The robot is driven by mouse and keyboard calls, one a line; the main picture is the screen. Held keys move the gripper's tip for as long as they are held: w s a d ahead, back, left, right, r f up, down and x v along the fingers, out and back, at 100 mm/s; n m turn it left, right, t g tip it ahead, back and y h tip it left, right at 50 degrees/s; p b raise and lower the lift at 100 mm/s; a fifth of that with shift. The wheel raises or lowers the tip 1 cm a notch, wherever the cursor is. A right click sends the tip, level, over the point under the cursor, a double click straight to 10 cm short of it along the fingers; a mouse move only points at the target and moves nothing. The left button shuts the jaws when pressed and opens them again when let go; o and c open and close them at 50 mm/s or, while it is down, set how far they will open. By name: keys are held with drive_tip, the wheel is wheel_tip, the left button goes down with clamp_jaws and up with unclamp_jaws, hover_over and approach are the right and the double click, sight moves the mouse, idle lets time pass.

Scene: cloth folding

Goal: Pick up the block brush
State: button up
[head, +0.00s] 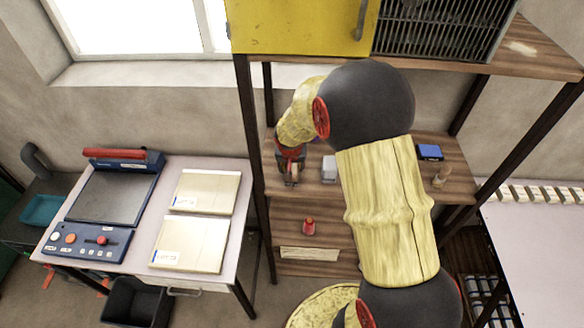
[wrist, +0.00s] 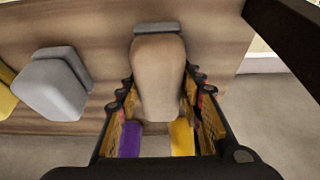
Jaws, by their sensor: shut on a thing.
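The block brush (wrist: 158,65) has a rounded wooden body and a grey strip at its far end. In the wrist view it sits between the two fingers of my gripper (wrist: 158,88), which are closed on its sides. In the head view my gripper (head: 290,166) is at the left end of the middle wooden shelf (head: 400,188). There the brush is small and mostly hidden by the fingers. I cannot tell whether it still touches the shelf.
A grey block-like item (wrist: 52,82) lies left of the brush in the wrist view. A blue box (head: 430,152) and a small wooden item (head: 441,176) stand farther right on the shelf. A dark shelf post (head: 254,150) is close to my gripper's left. A red bottle (head: 309,226) stands below.

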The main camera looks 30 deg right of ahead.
drive_tip(key=shift+r+p, duration=0.2)
drive_tip(key=shift+p, duration=0.1)
drive_tip(key=shift+r, duration=0.1)
wheel_tip(320, 180, up, 3)
drive_tip(key=shift+w+f, duration=0.15)
drive_tip(key=shift+f, duration=0.05)
drive_tip(key=s+r, duration=0.1)
drive_tip(key=r, duration=0.1)
drive_tip(key=s+r, duration=0.1)
drive_tip(key=s, duration=0.1)
drive_tip(key=s+r, duration=0.1)
drive_tip(key=r, duration=0.1)
drive_tip(key=shift+s+a+r, duration=0.2)
drive_tip(key=shift+a+r, duration=0.15)
drive_tip(key=s+a+r, duration=0.1)
drive_tip(key=s+r, duration=0.3)
drive_tip(key=s, duration=0.5)
drive_tip(key=shift+s+a+r, duration=0.3)
drive_tip(key=shift+s+r, duration=0.05)
drive_tip(key=shift+s, duration=0.05)
drive_tip(key=o, duration=0.6)
drive_tip(key=c, duration=0.4)
